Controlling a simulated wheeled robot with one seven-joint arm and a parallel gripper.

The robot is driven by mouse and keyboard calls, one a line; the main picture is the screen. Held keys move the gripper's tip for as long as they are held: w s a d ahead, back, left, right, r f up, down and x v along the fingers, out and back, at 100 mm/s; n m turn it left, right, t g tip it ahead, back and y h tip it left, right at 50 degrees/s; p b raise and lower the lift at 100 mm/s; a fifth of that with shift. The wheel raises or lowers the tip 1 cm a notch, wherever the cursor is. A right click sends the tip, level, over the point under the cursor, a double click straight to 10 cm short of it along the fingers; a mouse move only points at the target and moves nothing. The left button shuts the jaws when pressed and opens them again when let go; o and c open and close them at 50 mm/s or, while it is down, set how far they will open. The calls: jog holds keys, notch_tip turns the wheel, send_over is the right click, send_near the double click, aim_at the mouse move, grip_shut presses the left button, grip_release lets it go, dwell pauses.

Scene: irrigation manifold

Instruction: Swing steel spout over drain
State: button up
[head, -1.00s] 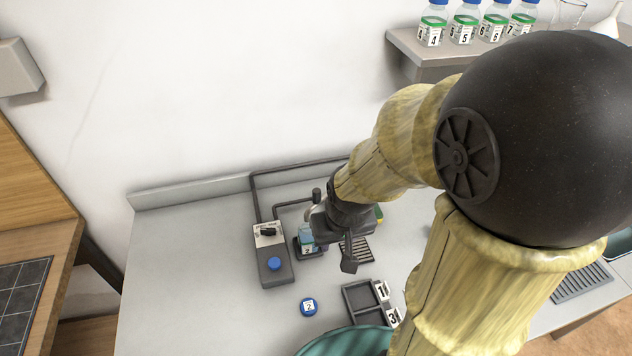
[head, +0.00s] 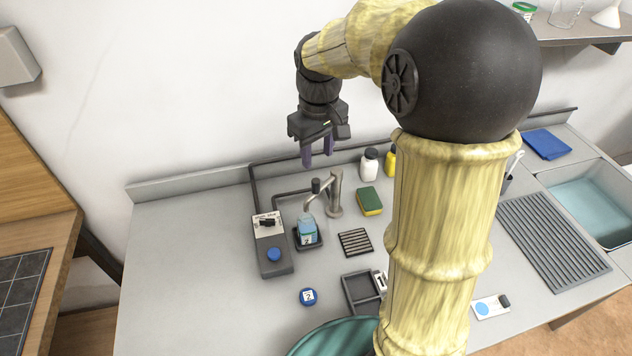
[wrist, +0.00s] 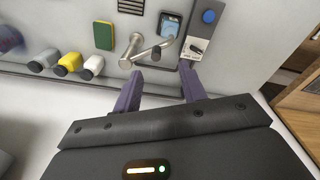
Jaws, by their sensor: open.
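The bottle stands on a small dark tray. The drain (head: 355,242), a dark slotted grate, lies to the right of the bottle and in front of the spout's post. My gripper (head: 318,160) is open and empty, raised above and behind the spout. In the wrist view the spout (wrist: 152,51) shows beyond the purple fingertips (wrist: 162,85), with the drain (wrist: 132,6) at the top edge.
A grey control box (head: 271,245) with a blue button stands left of the bottle. A sponge (head: 369,201), a white bottle (head: 369,165) and a yellow bottle (head: 390,161) stand right of the spout.

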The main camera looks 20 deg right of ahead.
notch_tip(320, 180, up, 5)
jog(key=n, duration=0.2)
send_over(316, 180)
jog(key=shift+f+g, duration=0.1)
jog(key=shift+g, duration=0.3)
jog(key=shift+f, duration=0.1)
notch_tip(316, 180, down, 17)
jog(key=shift+f, duration=0.15)
jog(key=shift+c, duration=0.2)
grip_shut()
